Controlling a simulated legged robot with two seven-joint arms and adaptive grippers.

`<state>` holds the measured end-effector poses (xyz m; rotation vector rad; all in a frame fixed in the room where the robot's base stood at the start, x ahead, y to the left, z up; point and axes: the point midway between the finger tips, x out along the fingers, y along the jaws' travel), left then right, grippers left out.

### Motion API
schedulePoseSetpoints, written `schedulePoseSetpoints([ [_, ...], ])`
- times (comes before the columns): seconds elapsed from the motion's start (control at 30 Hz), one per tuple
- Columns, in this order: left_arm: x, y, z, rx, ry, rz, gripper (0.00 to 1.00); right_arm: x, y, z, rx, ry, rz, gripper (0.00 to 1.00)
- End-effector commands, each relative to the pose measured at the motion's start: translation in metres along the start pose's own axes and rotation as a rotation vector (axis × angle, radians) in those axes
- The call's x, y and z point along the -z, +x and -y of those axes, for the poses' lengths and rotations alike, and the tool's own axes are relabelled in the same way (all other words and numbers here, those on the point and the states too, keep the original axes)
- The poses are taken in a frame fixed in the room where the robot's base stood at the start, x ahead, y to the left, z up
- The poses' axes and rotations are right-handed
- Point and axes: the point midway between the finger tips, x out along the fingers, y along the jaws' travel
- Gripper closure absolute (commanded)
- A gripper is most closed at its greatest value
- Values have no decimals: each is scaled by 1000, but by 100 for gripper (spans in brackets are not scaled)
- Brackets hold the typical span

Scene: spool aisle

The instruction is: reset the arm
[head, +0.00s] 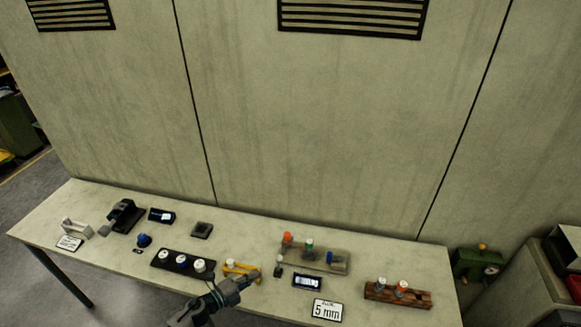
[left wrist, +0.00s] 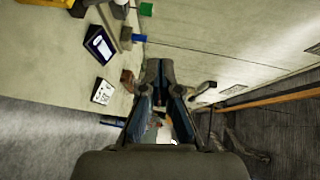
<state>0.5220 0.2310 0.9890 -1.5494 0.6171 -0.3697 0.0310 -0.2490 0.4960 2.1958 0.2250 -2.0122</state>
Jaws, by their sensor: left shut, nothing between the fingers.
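My left gripper (head: 252,275) reaches up from the bottom of the head view, over the front part of the table (head: 75,203). Its fingers are shut with nothing between them. In the left wrist view the closed fingers (left wrist: 158,66) point away from the camera, with the wall and table edge beyond. My right gripper is in neither view.
To the right are a grey fixture (head: 327,263), a dark display (head: 307,281), a "5 mm" card (head: 327,310) and a wooden block (head: 415,299). A wall (head: 330,130) closes off the back.

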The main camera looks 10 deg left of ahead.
Motion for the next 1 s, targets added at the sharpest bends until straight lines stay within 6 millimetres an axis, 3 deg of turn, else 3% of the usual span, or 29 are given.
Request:
schedulePoseSetpoints([
  [0.17, 5, 1, 3, 33, -78, 66, 100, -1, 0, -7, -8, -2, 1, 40],
  [0.33, 18, -13, -1, 97, -432, 363, 100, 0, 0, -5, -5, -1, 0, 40],
  [0.5, 43, -67, -42, 12, -891, 735, 100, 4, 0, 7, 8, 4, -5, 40],
  [0.6, 66, -97, -65, -74, -1074, 877, 100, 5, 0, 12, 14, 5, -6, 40],
  [0.8, 110, -148, -95, -245, -1321, 1059, 100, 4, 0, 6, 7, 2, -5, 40],
  [1.0, 155, -188, -108, -409, -1490, 1175, 100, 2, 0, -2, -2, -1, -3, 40],
])
